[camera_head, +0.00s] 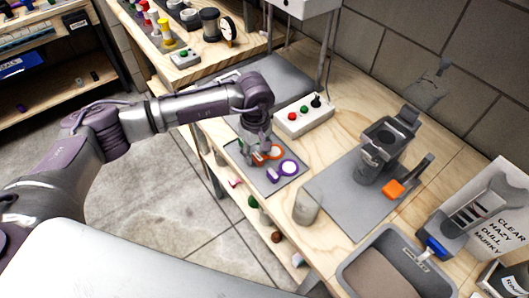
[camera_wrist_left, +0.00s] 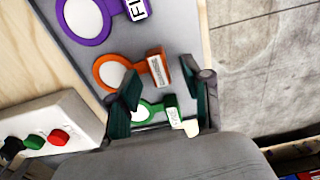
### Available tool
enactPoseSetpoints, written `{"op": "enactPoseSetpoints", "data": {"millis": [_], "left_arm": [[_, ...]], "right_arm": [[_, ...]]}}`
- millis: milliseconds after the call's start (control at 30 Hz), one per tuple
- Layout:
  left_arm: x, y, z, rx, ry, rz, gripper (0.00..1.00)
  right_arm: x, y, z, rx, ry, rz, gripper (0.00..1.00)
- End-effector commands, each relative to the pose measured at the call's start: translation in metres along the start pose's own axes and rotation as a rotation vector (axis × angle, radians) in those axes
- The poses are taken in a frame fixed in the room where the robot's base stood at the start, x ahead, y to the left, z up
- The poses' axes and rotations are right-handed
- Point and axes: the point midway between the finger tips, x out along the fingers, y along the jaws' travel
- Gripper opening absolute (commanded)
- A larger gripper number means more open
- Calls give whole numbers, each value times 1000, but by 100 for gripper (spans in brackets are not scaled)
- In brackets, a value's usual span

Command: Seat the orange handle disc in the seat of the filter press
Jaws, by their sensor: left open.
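The orange handle disc lies flat on a grey mat in the head view (camera_head: 273,153), between a purple disc and my gripper. In the left wrist view, its ring (camera_wrist_left: 120,77) is at upper left and its labelled handle (camera_wrist_left: 158,69) lies just ahead of the fingertips. My left gripper (camera_head: 259,152) is open above the mat, pointing down; its spread fingers show in the left wrist view (camera_wrist_left: 167,88). The filter press (camera_head: 382,145) is grey and stands on a grey plate to the right. Its seat detail is too small to tell. My right gripper is not in view.
A purple disc (camera_head: 287,168) and a green disc (camera_wrist_left: 150,108) lie beside the orange one.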

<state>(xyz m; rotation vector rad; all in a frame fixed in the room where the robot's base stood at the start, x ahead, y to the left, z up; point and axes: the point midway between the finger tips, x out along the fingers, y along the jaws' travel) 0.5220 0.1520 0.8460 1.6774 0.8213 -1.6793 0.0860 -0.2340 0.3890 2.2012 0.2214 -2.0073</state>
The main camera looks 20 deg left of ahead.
Motion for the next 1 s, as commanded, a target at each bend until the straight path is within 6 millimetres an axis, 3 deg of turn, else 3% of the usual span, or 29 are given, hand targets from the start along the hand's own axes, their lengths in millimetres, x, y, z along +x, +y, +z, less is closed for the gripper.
{"op": "enactPoseSetpoints", "data": {"millis": [300, 600, 1000], "left_arm": [[8, 0, 0, 1, 0, 2, 49], [8, 0, 0, 1, 0, 2, 1], [4, 1, 0, 0, 1, 3, 0]], "right_arm": [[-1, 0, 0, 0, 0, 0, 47], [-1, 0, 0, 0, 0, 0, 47], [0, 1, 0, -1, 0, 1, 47]]}}
